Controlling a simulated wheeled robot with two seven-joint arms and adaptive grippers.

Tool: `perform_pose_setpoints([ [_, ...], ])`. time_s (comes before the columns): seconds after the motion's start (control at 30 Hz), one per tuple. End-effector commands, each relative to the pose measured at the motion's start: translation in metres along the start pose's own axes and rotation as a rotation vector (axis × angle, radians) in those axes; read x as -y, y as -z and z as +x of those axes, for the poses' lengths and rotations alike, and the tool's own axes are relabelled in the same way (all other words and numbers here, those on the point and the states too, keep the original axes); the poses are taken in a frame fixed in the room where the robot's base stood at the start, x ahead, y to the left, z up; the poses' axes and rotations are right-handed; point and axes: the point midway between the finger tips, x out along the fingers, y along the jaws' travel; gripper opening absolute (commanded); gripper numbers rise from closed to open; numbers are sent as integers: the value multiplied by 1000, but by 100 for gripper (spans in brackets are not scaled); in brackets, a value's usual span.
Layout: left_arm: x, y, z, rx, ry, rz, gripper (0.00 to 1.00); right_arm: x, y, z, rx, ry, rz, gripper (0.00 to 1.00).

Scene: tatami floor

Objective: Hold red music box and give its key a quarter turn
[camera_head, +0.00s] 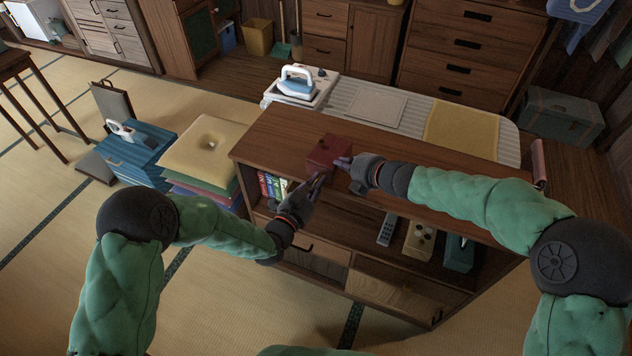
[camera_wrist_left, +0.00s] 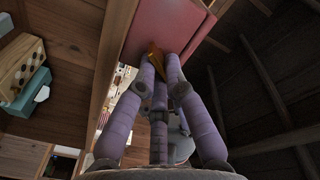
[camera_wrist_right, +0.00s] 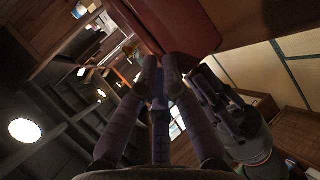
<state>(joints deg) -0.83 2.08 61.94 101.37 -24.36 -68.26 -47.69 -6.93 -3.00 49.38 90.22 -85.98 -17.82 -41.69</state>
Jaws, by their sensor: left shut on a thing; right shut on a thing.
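The red music box (camera_head: 324,150) stands on the wooden cabinet top (camera_head: 275,128), near its front edge. In the left wrist view its red side (camera_wrist_left: 175,28) is close, with a brass key (camera_wrist_left: 154,54) sticking out of it. My left gripper (camera_head: 316,180) reaches up from the front and its fingers (camera_wrist_left: 160,65) are shut on the key. My right gripper (camera_head: 341,161) comes in from the right, its fingers (camera_wrist_right: 161,65) shut at the box's dark red wall (camera_wrist_right: 185,25). The fingers hide most of the key; the head view does not show it.
An ironing board (camera_head: 405,112) with an iron (camera_head: 297,80) lies behind the cabinet. Cushions (camera_head: 210,145) are stacked at the left. Below the top, open shelves hold books (camera_head: 272,186), a remote (camera_head: 387,229) and a box (camera_head: 419,240). The cabinet top right of the music box is largely clear.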

Motion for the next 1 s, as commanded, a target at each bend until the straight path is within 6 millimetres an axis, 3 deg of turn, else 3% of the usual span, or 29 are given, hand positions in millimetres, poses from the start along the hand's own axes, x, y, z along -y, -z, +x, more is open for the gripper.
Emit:
perform_pose_setpoints([
  [0.03, -2, 0, 0, -5, -3, 44, 0, 23, 6, 7, -7, 40, 11, 0],
  [0.6, -2, -2, 0, -6, 2, 576, 0, 23, 6, 7, -7, 40, 11, 0],
  [1.0, -1, -2, 0, -5, 6, 830, 0, 23, 6, 6, -7, 41, 11, 0],
])
